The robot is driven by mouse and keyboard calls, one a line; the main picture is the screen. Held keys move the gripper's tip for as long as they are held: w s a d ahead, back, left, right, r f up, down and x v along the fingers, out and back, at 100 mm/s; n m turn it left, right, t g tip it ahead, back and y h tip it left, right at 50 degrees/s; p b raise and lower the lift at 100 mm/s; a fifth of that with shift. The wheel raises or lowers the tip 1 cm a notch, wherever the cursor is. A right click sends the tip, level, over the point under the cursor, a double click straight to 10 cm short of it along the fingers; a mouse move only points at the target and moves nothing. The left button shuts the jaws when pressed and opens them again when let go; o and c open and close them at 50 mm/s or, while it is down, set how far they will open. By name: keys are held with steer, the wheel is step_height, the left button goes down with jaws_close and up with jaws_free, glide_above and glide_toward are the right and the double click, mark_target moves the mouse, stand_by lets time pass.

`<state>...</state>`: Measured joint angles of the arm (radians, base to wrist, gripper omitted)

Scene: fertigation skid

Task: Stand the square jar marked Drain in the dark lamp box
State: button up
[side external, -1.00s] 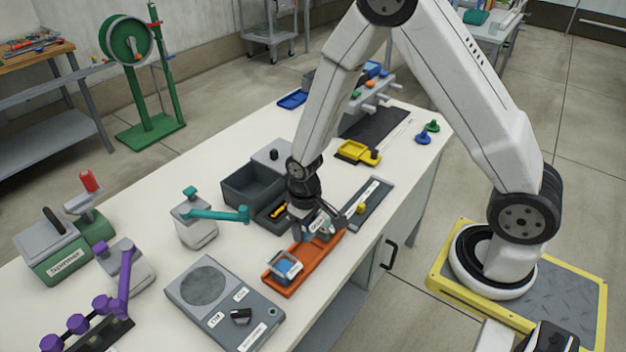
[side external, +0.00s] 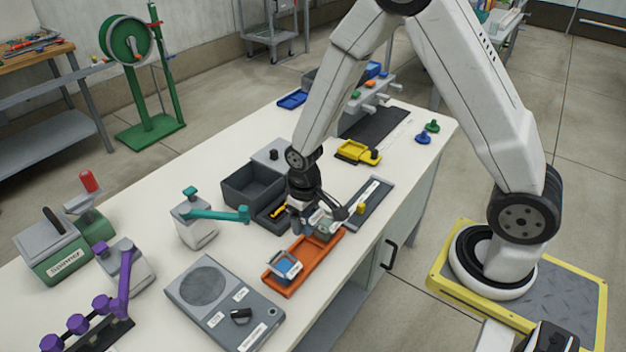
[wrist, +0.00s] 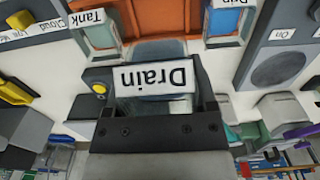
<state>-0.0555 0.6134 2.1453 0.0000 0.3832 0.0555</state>
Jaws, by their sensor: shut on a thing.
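My gripper (side external: 312,212) is over the far part of the orange tray in the side view. In the wrist view my gripper (wrist: 153,95) is shut on the square jar marked Drain (wrist: 153,78), whose label reads upside down between the fingers. In the side view the gripper largely hides this jar. A dark open-topped box (side external: 238,193) stands just left of the gripper, and its inner floor looks empty from here. I cannot tell for sure that it is the lamp box.
The orange tray (side external: 304,274) bears a jar marked Tank (wrist: 98,30) and a blue jar (side external: 285,265). A shallow dark holder with a yellow piece (side external: 278,211) lies between box and gripper. A teal arm (side external: 220,213) reaches close to the box. A grey console (side external: 205,312) stands nearer.

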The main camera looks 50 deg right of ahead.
steer(key=shift+r, duration=0.55)
steer(key=shift+w, duration=0.15)
steer(key=shift+w+d, duration=0.1)
steer(key=shift+w, duration=0.5)
steer(key=w+d, duration=0.3)
steer(key=w, duration=0.8)
steer(key=w+d, duration=0.3)
steer(key=w, duration=0.8)
steer(key=shift+w+d, duration=0.25)
steer(key=shift+d, duration=0.15)
steer(key=shift+f, duration=0.15)
